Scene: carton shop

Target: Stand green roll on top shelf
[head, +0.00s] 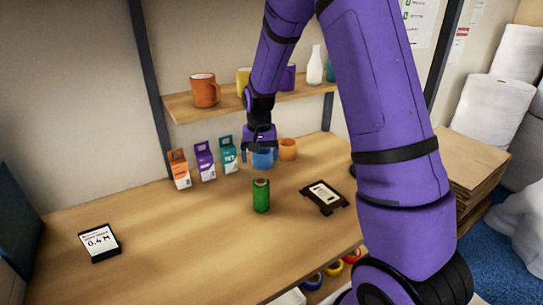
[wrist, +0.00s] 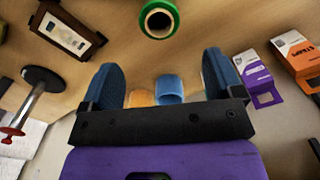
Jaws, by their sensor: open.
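The green roll (head: 261,197) stands upright on the tabletop, with a brown core showing at its top. It also shows at the top of the wrist view (wrist: 158,18), beyond my fingertips. My gripper (head: 260,150) is open and empty above the table, behind the roll in the head view and apart from it. Its two blue fingers are spread in the wrist view (wrist: 162,72). The wooden wall shelf (head: 235,107) behind holds an orange mug (head: 205,91), a yellow mug (head: 243,80), a purple mug (head: 288,76) and a white bottle (head: 315,66). My arm hides part of the shelf.
A blue cup (wrist: 169,89) and an orange cup (head: 288,149) stand near my gripper. Orange, purple and teal cartons (head: 204,160) line the table's back. A dark-framed card (head: 325,195) lies right of the roll. A 0.4 M display (head: 99,242) lies left; the table between is clear.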

